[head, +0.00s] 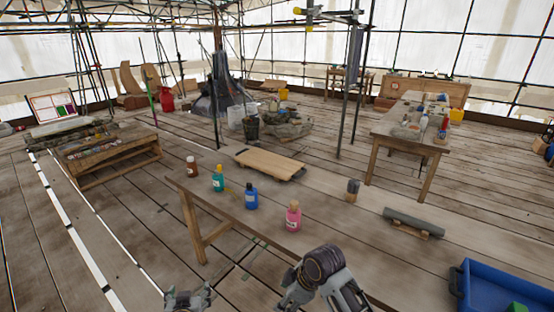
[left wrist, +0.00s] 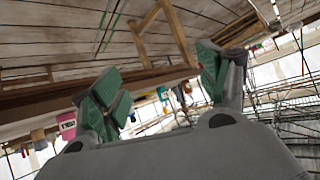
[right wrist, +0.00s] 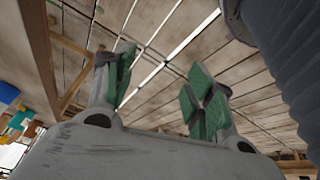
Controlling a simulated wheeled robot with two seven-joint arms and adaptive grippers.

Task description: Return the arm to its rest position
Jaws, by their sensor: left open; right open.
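My left gripper (left wrist: 160,90) shows in the left wrist view with its two green-padded fingers spread apart and nothing between them. My right gripper (right wrist: 165,88) shows in the right wrist view, also spread and empty. In the head view, parts of my arms show at the bottom edge, in front of the near side of the wooden table. The fingertips are not clearly visible there. Neither gripper appears to touch any object.
The near table carries brown (head: 192,168), teal (head: 218,180), blue (head: 251,198) and pink (head: 293,218) bottles, a dark block (head: 352,191) and a grey cylinder (head: 413,221). A blue crate (head: 485,290) is at bottom right. Open plank floor lies left.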

